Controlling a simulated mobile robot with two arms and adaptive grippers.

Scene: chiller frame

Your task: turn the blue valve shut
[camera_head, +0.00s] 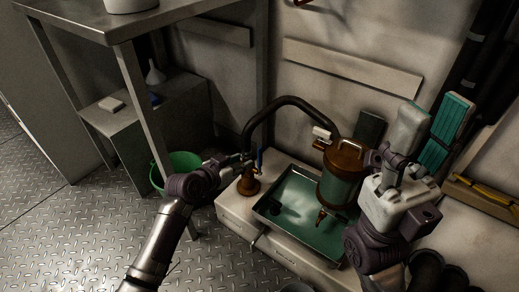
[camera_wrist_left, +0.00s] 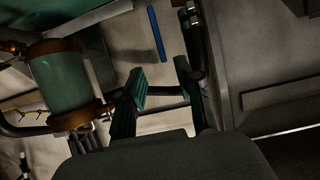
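The blue valve handle (camera_head: 260,160) stands upright beside the brown valve body (camera_head: 249,184) at the left end of the chiller's pale base. My left gripper (camera_head: 243,162) is just left of the handle at about its height. In the left wrist view, the blue handle (camera_wrist_left: 156,33) shows as a slim bar beyond the gap between the two teal fingers (camera_wrist_left: 160,72). These fingers are apart with nothing seen between them; contact with the handle cannot be told.
A black hose (camera_head: 291,99) arches from the valve to the teal glass cylinder (camera_head: 341,178) with brown caps. A green-lined tray (camera_head: 270,207) lies below the cylinder. A green bucket (camera_head: 180,163) stands behind the left arm, near a metal table's leg (camera_head: 142,100).

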